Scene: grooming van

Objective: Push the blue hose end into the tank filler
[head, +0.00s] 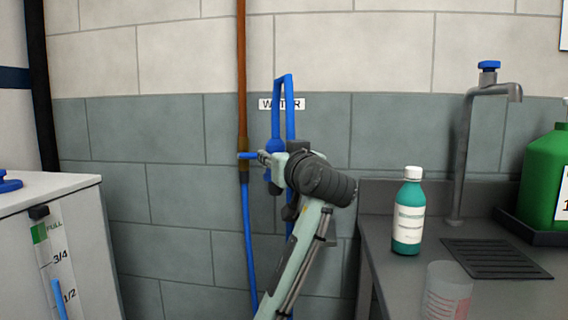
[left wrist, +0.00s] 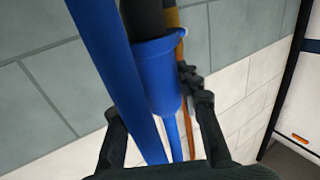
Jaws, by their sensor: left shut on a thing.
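The blue hose (head: 284,95) hangs in a narrow loop on the wall by the WATER sign. My left gripper (head: 272,160) is up at the wall and shut on the thicker blue hose end (head: 276,146), partly hidden by the gripper. In the left wrist view, the hose end (left wrist: 158,80) sits between the fingers of my left gripper (left wrist: 155,105), and another run of blue hose passes beside it. The white tank (head: 75,184) stands at the left, with a FULL, 3/4, 1/2 gauge. A blue part (head: 9,184) on its top is cut off by the picture edge; I cannot tell if it is the filler.
A copper pipe (head: 241,70) runs down the wall beside the gripper. At the right, a counter (head: 400,290) carries a teal bottle (head: 408,215), a clear measuring cup (head: 446,290), a tap (head: 466,140) and a green jug (head: 548,180). Open space lies between tank and counter.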

